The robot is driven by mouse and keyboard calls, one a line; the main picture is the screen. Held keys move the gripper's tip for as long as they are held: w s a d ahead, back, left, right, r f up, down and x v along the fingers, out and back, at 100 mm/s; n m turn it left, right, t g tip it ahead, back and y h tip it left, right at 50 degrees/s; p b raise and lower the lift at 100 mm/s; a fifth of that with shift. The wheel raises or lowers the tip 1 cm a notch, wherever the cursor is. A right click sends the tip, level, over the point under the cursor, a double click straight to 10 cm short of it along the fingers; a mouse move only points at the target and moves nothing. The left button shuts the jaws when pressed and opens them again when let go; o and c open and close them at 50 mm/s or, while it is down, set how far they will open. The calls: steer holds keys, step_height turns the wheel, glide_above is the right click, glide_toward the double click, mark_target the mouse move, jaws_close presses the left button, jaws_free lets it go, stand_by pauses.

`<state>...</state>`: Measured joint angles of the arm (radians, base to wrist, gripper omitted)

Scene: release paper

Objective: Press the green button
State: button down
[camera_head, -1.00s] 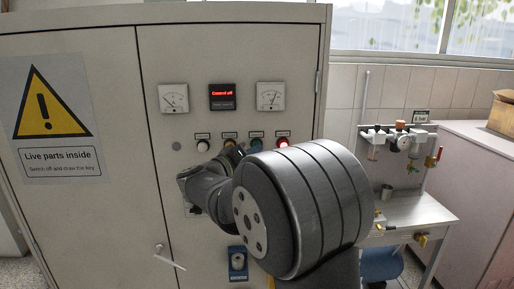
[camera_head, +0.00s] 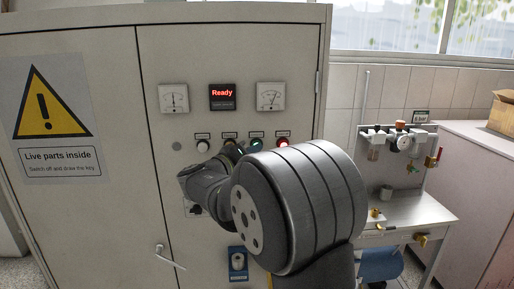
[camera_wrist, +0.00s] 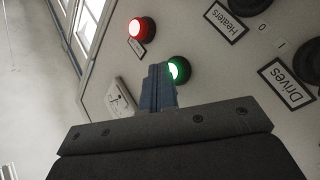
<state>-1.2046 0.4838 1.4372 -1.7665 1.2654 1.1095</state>
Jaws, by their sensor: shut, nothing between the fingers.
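The green button (camera_wrist: 174,71) glows green in the wrist view, in a dark round collar on the cabinet's panel. It also shows as a small green spot in the head view (camera_head: 256,144), just above my arm. My gripper (camera_wrist: 157,73) is shut and empty. In the wrist view its fingertips overlap the left edge of the green button; I cannot tell if they touch it. In the head view my arm's large wrist joint hides most of the gripper.
A display (camera_head: 222,97) reads "Ready" between two meters. A small valve bench (camera_head: 415,208) stands right of the cabinet (camera_head: 80,220).

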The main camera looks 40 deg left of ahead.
steer(key=shift+s+d, duration=0.6)
steer(key=shift+s, duration=0.05)
steer(key=shift+s+d, duration=1.75)
steer(key=shift+d, duration=0.05)
steer(key=shift+w+a, duration=0.1)
steer(key=s+d, duration=0.2)
steer(key=s, duration=0.1)
steer(key=shift+d, duration=0.4)
